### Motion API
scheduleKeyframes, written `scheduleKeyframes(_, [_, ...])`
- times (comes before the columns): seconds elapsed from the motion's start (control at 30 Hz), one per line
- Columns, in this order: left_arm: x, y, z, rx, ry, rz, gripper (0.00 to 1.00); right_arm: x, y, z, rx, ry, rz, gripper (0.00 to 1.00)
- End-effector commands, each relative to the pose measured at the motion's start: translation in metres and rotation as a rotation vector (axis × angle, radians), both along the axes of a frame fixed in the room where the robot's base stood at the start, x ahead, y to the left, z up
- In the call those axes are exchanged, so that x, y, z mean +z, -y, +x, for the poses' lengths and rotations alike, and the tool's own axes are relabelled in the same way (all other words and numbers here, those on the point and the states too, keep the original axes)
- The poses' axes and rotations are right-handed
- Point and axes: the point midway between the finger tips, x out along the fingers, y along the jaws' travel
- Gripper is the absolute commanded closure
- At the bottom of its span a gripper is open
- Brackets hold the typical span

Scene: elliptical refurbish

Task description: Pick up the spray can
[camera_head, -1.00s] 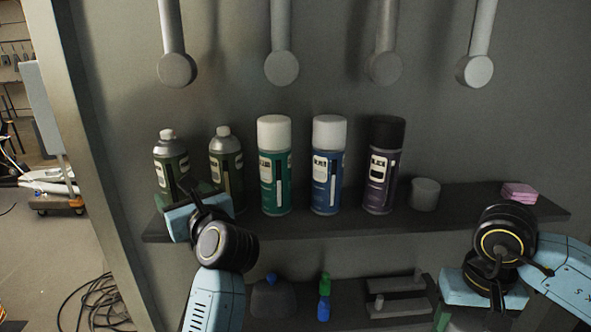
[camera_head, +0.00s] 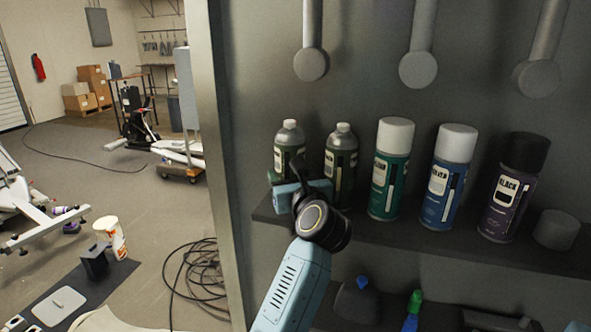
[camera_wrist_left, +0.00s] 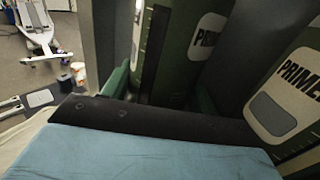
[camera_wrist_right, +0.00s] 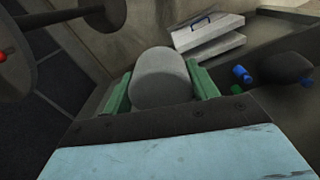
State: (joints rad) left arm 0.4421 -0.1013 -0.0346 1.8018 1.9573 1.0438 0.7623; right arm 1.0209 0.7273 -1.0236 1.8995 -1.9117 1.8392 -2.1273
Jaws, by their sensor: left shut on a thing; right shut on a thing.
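My left gripper (camera_head: 297,188) is shut on the leftmost dark green can (camera_head: 289,138), which stands upright on the shelf. In the left wrist view this can (camera_wrist_left: 183,55), with a partly visible "PRI" label, sits between the green fingers. A second dark green can (camera_head: 341,150), labelled "PRIMER" in the left wrist view (camera_wrist_left: 285,100), stands just to its right. Then come a teal can (camera_head: 391,175), a blue can (camera_head: 447,185) and a black-capped purple can (camera_head: 511,190). My right gripper (camera_wrist_right: 160,90) is shut on a plain grey cylinder (camera_wrist_right: 161,72); it is outside the head view.
The shelf (camera_head: 400,242) also carries a grey cylinder (camera_head: 555,230) at right. Grey pegs (camera_head: 418,68) stick out above the cans. Below stand a dark bottle (camera_head: 357,300) and a green-and-blue item (camera_head: 412,310). Left of the cabinet edge (camera_head: 212,130), cables (camera_head: 200,280) lie on open floor.

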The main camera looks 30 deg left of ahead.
Motion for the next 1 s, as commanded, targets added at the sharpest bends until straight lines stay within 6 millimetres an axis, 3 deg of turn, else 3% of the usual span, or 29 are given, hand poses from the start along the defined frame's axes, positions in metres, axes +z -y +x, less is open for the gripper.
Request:
scheduleKeyframes(0.27, [0.009, 0.001, -0.004, -0.001, 0.004, -0.002, 0.69, 0.002, 0.0, 0.0, 0.0, 0.0, 0.0, 0.6])
scheduleKeyframes(0.67, [0.077, 0.001, -0.004, -0.001, 0.006, -0.002, 0.69, 0.015, 0.0, 0.0, 0.0, 0.0, 0.0, 0.6])
scheduleKeyframes(0.87, [0.069, 0.012, -0.047, -0.001, 0.002, -0.003, 0.69, 0.013, 0.0, 0.0, 0.0, 0.0, 0.0, 0.6])
scheduleKeyframes(1.0, [0.069, 0.021, -0.088, -0.001, 0.001, -0.005, 0.69, 0.013, 0.0, 0.0, 0.0, 0.0, 0.0, 0.6])
